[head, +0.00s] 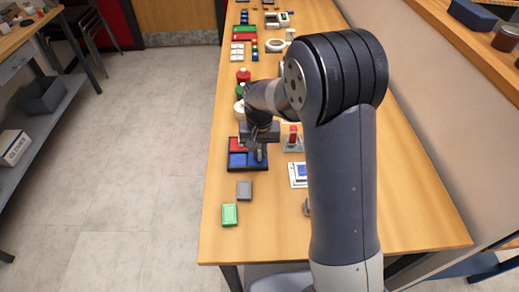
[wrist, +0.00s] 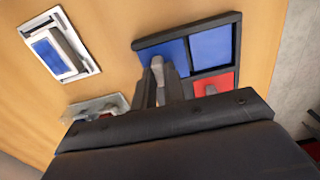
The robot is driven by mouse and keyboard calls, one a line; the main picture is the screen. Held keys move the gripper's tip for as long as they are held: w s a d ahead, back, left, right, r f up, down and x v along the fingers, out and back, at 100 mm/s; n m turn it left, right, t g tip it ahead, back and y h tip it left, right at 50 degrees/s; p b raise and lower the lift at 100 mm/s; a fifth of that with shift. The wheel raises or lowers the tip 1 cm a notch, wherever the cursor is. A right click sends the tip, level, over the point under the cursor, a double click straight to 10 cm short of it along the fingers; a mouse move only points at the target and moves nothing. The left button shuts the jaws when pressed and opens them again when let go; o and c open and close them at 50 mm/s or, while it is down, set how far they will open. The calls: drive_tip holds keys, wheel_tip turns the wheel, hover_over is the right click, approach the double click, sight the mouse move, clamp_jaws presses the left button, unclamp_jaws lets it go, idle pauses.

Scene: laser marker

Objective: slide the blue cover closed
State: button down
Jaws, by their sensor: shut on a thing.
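A black-framed unit (head: 232,170) with red and blue panels lies on the table; its frame fills the upper part of the wrist view (wrist: 238,40). The blue cover (wrist: 178,48) is a flat panel in one compartment, with a pale upright handle (wrist: 157,64). My gripper (wrist: 160,82) is shut on that handle; in the head view my gripper (head: 260,152) is over the unit's right part. Another blue surface (wrist: 211,46) lies beside the cover across a black divider. A red panel (wrist: 205,84) with its own small handle shows below it. My gripper hides part of the unit.
A white-framed device with a blue face (head: 300,173) stands to the right of the unit. A red-topped switch (head: 293,138) stands behind that device. A grey block (head: 244,190) and a green block (head: 229,214) lie in front, with bare table around them.

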drive_tip(key=a, duration=0.6)
drive_tip(key=shift+a, duration=0.1)
drive_tip(key=c, duration=1.5)
unclamp_jaws()
drive_tip(key=shift+a, duration=0.1)
drive_tip(key=shift+o, duration=0.2)
wheel_tip(320, 180, up, 11)
drive_tip(key=b, duration=0.1)
drive_tip(key=shift+f, duration=0.2)
